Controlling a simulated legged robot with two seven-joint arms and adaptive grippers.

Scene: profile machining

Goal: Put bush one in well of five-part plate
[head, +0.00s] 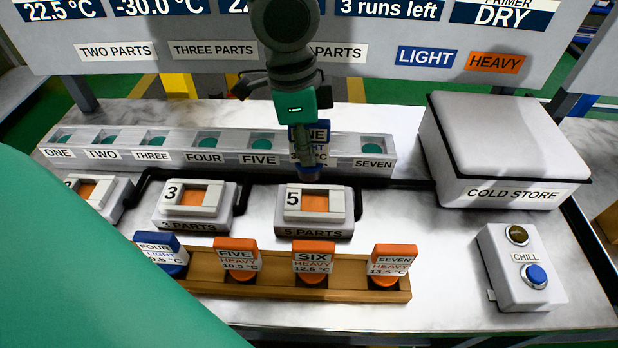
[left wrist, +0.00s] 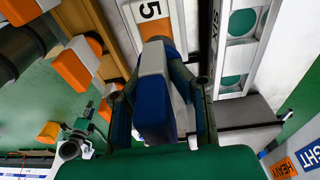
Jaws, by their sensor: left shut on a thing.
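Bush one (head: 313,130) is blue with a white label reading ONE. My left gripper (head: 309,152) is shut on it and holds it above the labelled rack, just behind the five-part plate. In the left wrist view the blue bush (left wrist: 153,105) with its grey band sits between the two fingers of the left gripper (left wrist: 162,95). The five-part plate (head: 343,232) is a grey block marked 5 and 5 PARTS, with a square brown-orange well (head: 314,203). The plate also shows in the left wrist view (left wrist: 150,12), beyond the bush. My right gripper is not in view.
A grey rack (head: 222,158) with green-bottomed holes runs behind the plates. The three-part plate (head: 193,227) is to the left. A wooden holder (head: 208,284) with a blue bush and orange bushes is in front. The cold store (head: 500,145) and chill button box (head: 520,268) stand right.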

